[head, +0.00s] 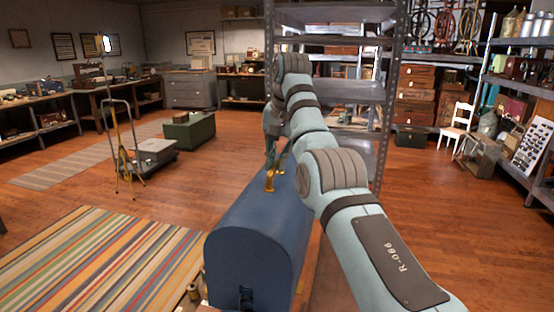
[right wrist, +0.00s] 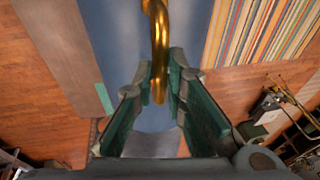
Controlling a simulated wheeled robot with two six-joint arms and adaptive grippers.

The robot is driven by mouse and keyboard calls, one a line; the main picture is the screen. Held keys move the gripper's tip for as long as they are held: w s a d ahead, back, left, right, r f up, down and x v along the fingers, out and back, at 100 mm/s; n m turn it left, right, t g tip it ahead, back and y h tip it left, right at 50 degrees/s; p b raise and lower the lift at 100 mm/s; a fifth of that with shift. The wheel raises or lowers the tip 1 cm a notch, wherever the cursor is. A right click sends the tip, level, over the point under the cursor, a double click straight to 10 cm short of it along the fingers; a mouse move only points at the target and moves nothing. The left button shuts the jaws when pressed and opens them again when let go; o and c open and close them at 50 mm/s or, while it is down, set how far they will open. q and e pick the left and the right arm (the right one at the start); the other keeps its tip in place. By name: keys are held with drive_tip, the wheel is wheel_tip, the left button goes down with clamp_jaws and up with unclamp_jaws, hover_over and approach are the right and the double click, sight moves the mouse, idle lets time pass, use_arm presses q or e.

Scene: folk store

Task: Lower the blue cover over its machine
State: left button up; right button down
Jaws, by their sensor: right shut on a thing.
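The blue cover (head: 248,238) is a long, round-topped case with a brass handle (head: 270,185) on top and a dark latch on its near end. My right gripper (head: 275,168) comes down on the handle from above. In the right wrist view its green-padded fingers (right wrist: 160,85) are shut on the curved brass handle (right wrist: 160,35), with the blue cover (right wrist: 110,50) below. The machine is not visible; the cover hides whatever is under it. I cannot tell whether the cover's lower edge touches anything. My left gripper is not in view.
Small spools (head: 193,292) sit beside the cover's near left corner. A metal shelf rack (head: 330,18) stands close behind my right arm. A striped rug (head: 95,265) lies on open floor at left. A green chest (head: 190,133) and a low trolley (head: 150,158) stand farther back.

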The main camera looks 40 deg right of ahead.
sight(276, 181)
drive_tip(key=shift+r, duration=0.15)
drive_tip(key=shift+w+f+b, duration=0.1)
drive_tip(key=shift+f+b, duration=2.2)
drive_tip(key=shift+f, duration=0.25)
